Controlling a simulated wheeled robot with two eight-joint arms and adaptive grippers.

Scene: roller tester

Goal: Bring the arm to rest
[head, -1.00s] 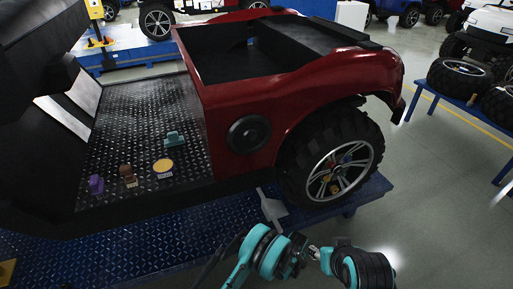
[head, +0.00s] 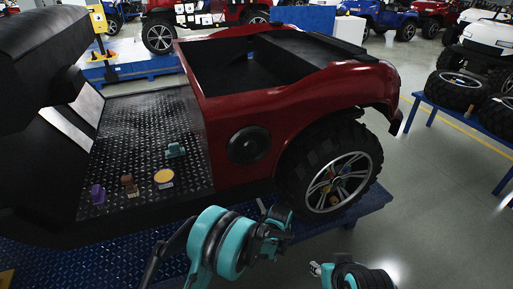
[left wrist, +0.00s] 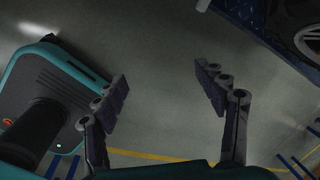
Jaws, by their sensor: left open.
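My left arm comes in from the left at the bottom of the head view, and its hand end (head: 275,225) is beside the blue platform. In the left wrist view my left gripper (left wrist: 163,85) is open and empty, its two fingers apart over bare grey floor. My right arm shows at the bottom of the head view, low and right of the left one. A small pale end part (head: 316,268) points left from it, too small to tell whether its jaws are open or shut. Neither arm visibly touches the red car body (head: 300,110).
The car's big wheel (head: 338,180) stands on the blue platform (head: 372,197) just beyond my left arm. Small coloured pedal-like parts, including a yellow disc (head: 164,178), are on the tread floor. A blue table (head: 432,103) with tyres is at right. Floor between is clear.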

